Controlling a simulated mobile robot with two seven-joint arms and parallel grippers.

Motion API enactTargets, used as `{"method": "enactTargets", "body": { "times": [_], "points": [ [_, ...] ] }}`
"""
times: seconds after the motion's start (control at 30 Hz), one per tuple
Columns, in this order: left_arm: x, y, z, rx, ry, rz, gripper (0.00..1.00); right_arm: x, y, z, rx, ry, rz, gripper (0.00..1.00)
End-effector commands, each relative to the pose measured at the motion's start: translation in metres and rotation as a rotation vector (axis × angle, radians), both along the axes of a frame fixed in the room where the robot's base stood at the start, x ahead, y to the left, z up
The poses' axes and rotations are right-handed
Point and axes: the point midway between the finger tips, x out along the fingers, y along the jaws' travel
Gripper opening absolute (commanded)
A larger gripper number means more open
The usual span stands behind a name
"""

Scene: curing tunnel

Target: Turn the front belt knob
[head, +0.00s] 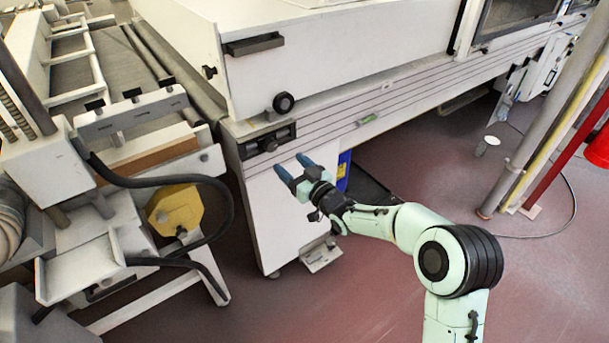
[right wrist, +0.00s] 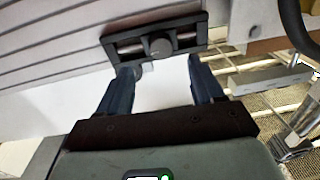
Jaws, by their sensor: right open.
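A round dark knob (head: 268,144) sits in a black recessed plate (head: 284,134) at the front corner of the long white machine. In the right wrist view the same knob (right wrist: 160,47) lies ahead, roughly centred between the fingertips. My right gripper (head: 290,166) is open and empty, with its blue fingers pointing toward the plate from just below it. In the right wrist view the fingertips (right wrist: 161,67) end short of the knob, and nothing is between them. The exact gap is hard to tell. My left gripper is not in view.
A larger black round knob (head: 283,103) and a dark handle (head: 254,44) are on the machine above the plate. A post (head: 545,125) stands at right. The red floor around my right arm looks open.

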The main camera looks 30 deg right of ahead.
Motion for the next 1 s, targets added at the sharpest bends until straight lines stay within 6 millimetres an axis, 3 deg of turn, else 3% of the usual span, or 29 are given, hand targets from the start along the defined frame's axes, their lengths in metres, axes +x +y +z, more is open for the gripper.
{"method": "enactTargets", "body": {
  "times": [0.1,0.33,0.9,1.0],
  "points": [
    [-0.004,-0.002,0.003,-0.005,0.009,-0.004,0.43,-0.023,-0.004,0.000,-0.001,0.002,-0.002,0.67],
    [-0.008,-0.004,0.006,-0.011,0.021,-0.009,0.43,-0.048,-0.007,-0.002,-0.002,0.000,0.000,0.67],
    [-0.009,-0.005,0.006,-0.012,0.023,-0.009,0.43,-0.052,-0.007,-0.003,-0.001,0.000,0.001,0.67],
    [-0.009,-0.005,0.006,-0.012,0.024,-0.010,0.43,-0.052,-0.006,-0.011,0.009,0.018,-0.002,0.67]
  ]
}}
